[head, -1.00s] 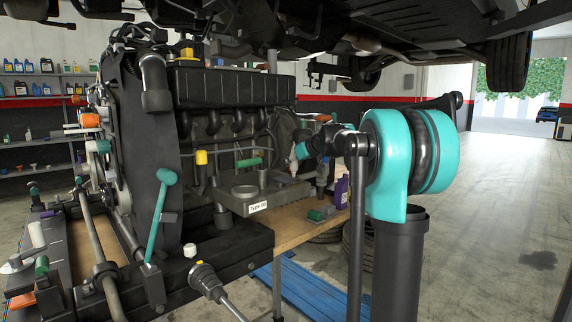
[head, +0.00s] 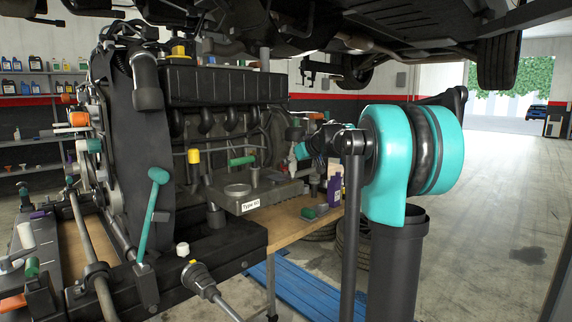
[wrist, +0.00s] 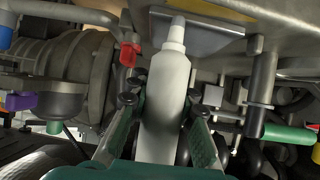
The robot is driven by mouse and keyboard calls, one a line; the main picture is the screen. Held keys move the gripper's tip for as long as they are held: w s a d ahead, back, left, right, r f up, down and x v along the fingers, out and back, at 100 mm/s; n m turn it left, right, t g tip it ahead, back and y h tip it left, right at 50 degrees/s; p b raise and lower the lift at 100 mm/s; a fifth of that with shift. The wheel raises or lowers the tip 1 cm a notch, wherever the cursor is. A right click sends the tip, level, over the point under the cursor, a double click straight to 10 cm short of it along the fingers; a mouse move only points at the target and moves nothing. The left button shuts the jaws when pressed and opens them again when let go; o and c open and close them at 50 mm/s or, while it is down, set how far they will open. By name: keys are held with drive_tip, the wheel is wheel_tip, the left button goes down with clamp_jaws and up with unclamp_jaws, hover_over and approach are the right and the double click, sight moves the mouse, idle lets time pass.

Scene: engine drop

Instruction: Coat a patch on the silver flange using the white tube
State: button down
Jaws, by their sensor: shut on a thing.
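The white tube (wrist: 164,105) stands lengthwise in the middle of the wrist view, its narrow nozzle pointing up and away from me. My gripper (wrist: 160,102) is shut on the tube, with a dark fingertip on each side of its body. A silver-grey plate with a dark rim (wrist: 195,38) lies behind the nozzle at the top; it may be the silver flange, but I cannot tell. The nozzle overlaps it in the picture, and I cannot tell whether they touch. In the head view my gripper and the tube are not clearly visible behind my arm.
The large engine (head: 220,88) fills the left of the head view, close to my arm. A grey tray labelled Type 60 (head: 272,193) juts out before it. A red clip (wrist: 128,54) and a green-handled part (wrist: 288,134) flank the tube. Open floor (head: 480,220) lies right.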

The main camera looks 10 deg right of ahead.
drive_tip(key=shift+w, duration=0.1)
drive_tip(key=shift+w+a+r, duration=0.1)
drive_tip(key=shift+w+a, duration=0.85)
drive_tip(key=shift+w, duration=0.3)
drive_tip(key=shift+w+a+f, duration=0.1)
drive_tip(key=shift+w+a, duration=0.35)
drive_tip(key=shift+w, duration=0.2)
drive_tip(key=shift+w+a+f, duration=0.1)
drive_tip(key=shift+w+a, duration=0.35)
drive_tip(key=shift+w, duration=0.15)
drive_tip(key=shift+r, duration=0.1)
wheel_tip(320, 180, up, 7)
